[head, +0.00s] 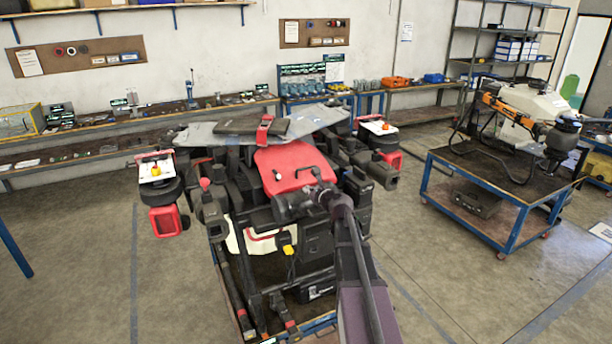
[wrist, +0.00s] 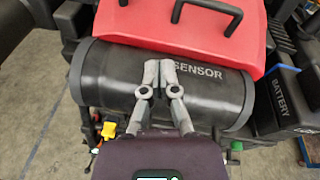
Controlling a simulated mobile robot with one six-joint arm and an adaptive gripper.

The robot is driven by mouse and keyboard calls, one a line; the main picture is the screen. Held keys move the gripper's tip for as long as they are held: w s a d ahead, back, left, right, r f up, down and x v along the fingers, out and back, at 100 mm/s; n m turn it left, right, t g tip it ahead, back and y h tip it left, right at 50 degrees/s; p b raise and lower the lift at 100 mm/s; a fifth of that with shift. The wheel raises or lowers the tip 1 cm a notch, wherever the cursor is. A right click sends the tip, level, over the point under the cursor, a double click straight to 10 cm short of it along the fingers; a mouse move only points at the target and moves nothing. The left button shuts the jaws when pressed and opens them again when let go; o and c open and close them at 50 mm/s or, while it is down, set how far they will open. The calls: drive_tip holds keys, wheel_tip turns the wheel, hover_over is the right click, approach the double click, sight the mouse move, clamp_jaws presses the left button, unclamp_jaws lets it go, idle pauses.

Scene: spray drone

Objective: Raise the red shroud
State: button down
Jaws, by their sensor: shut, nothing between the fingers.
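The red shroud (head: 290,170) sits on top of the drone in the middle of the head view, apparently lying down flat. In the wrist view the red shroud (wrist: 180,32) fills the top, with a black handle (wrist: 215,12) on it. Below its front edge is a black cylinder marked SENSOR (wrist: 215,95). My gripper (wrist: 160,68) is shut and empty, its fingertips over the sensor cylinder just short of the shroud's front edge. Whether the fingertips touch anything is unclear. In the head view my arm hides part of the drone's front.
A black box marked BATTERY (wrist: 287,100) stands right of the sensor cylinder. Spray units with red tanks (head: 165,220) flank the drone. A blue cart (head: 490,215) with another machine stands to the right. Benches line the back wall. The floor between drone and cart is clear.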

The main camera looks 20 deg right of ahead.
sight(306, 179)
drive_tip(key=d+m, duration=0.1)
drive_tip(key=d+r+m, duration=0.1)
drive_tip(key=d, duration=0.1)
drive_tip(key=d+m+t+h, duration=0.1)
drive_tip(key=shift+w+d+r+m, duration=0.15)
drive_tip(key=shift+w+m, duration=0.15)
drive_tip(key=shift+m, duration=0.1)
drive_tip(key=shift+w+a+f+b, duration=0.1)
drive_tip(key=shift+w+f+b, duration=0.15)
drive_tip(key=shift+w, duration=1.4)
drive_tip(key=shift+w+a+f+b, duration=0.1)
drive_tip(key=shift+w+f+b, duration=0.15)
drive_tip(key=shift+w, duration=1.45)
drive_tip(key=shift+w+a+f+b, duration=0.1)
drive_tip(key=shift+w+f+b, duration=0.15)
drive_tip(key=shift+w, duration=1.4)
wheel_tip(306, 179, up, 5)
drive_tip(key=p, duration=0.5)
drive_tip(key=shift+s+d, duration=0.1)
drive_tip(key=r+p, duration=0.2)
drive_tip(key=p, duration=0.1)
drive_tip(key=r+p, duration=0.1)
drive_tip(key=r, duration=0.1)
drive_tip(key=shift+w+r, duration=0.1)
drive_tip(key=shift+w, duration=0.25)
drive_tip(key=shift+s, duration=0.1)
